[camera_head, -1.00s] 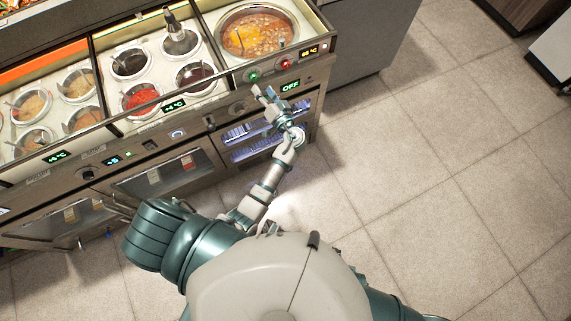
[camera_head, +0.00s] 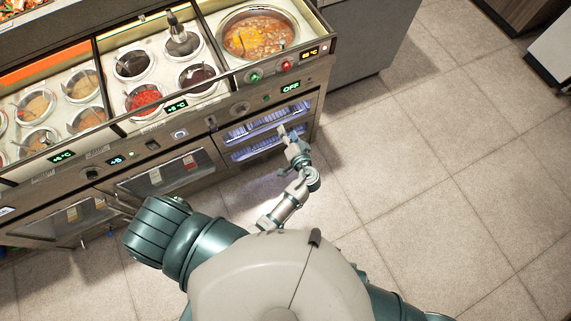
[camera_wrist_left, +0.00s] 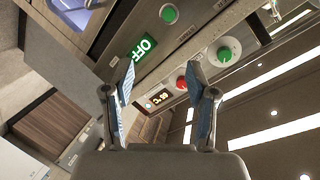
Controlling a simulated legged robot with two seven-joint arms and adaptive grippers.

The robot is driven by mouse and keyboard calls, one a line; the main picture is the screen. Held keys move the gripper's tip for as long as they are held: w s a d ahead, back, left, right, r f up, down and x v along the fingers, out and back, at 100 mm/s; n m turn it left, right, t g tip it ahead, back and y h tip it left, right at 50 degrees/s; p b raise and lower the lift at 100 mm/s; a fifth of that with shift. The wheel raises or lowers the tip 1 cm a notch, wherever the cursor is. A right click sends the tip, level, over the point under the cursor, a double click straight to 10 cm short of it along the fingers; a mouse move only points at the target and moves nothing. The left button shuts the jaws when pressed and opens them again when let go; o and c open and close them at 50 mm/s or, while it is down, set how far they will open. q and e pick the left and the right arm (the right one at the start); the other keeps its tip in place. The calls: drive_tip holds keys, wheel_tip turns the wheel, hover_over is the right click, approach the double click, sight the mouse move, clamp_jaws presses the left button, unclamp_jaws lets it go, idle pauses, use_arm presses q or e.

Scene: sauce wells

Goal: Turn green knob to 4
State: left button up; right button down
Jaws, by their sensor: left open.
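The green knob (camera_head: 254,77) sits on the counter's front panel, left of a red knob (camera_head: 288,65), below the soup well. In the left wrist view the green knob (camera_wrist_left: 224,53) is a green cap on a pale round base, beyond the right finger. Its marked setting is too small to read. My left gripper (camera_head: 283,131) is open and empty, apart from the panel and in front of the lit lower shelves. In the left wrist view its two fingers (camera_wrist_left: 161,72) spread with the red knob (camera_wrist_left: 181,83) just beside the right finger. My right gripper does not show.
A green OFF display (camera_head: 290,87) and a small green button (camera_wrist_left: 168,14) are on the lower panel. An orange display (camera_head: 310,51) is right of the red knob. Sauce wells fill the counter top. The tiled floor (camera_head: 430,170) is clear at right.

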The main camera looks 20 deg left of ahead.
use_arm(q)
drive_tip(key=s+d+f+m+g+h+p, duration=0.1)
drive_tip(key=s+f+h, duration=0.1)
drive_tip(key=f, duration=0.5)
drive_tip(key=s+d+f+m+g+h+p, duration=0.1)
drive_tip(key=s+f+m+h+p, duration=0.1)
drive_tip(key=s+f, duration=0.2)
drive_tip(key=shift+s+f+g+h, duration=0.2)
drive_tip(key=shift+f+g+h, duration=0.15)
drive_tip(key=shift+f, duration=1.55)
